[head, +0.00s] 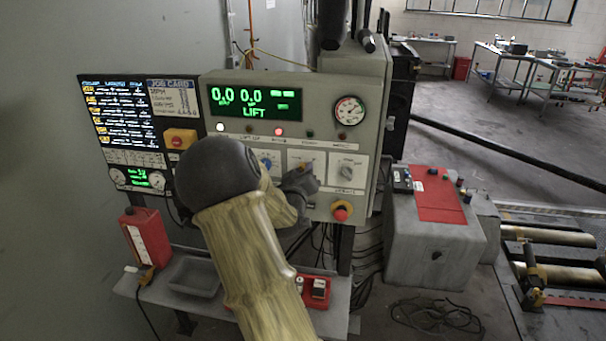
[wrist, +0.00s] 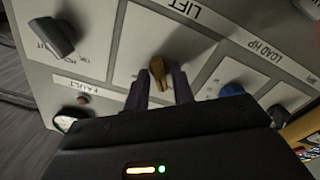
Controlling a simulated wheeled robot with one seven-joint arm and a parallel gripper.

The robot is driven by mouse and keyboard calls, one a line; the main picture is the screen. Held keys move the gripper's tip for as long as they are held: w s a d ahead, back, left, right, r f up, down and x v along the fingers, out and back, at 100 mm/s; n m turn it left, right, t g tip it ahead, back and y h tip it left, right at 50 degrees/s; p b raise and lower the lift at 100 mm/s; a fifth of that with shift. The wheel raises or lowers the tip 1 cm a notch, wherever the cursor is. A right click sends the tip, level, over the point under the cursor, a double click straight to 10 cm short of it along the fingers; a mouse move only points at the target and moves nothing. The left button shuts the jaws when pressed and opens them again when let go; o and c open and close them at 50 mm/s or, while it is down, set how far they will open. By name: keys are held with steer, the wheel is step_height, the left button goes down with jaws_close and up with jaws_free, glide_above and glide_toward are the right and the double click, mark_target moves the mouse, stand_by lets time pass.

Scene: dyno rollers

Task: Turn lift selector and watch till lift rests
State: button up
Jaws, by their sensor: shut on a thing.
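The lift selector (wrist: 158,72) is a brown-orange knob on a plate labelled LIFT in the wrist view. My gripper (wrist: 160,88) is shut on it, with one dark finger on each side. In the head view my gripper (head: 298,182) is at the selector on the control panel (head: 325,127), and my forearm hides part of the panel's left side. The green display (head: 254,103) reads 0.0, 0.0 and LIFT. The lift itself cannot be made out for certain; rollers (head: 550,236) in a floor frame show at the right.
A blue knob (wrist: 231,90) and a dark grey knob (wrist: 52,36) flank the selector. A red emergency button (head: 341,211) sits below right of it. A grey cabinet with a red plate (head: 440,196) stands right of the panel. A shelf with a tray (head: 195,276) is below.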

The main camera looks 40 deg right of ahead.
steer(key=shift+n, duration=0.6)
steer(key=o, duration=0.7)
steer(key=shift+a, duration=0.1)
steer(key=shift+b+v, duration=3.8)
steer(key=shift+v, duration=4.85)
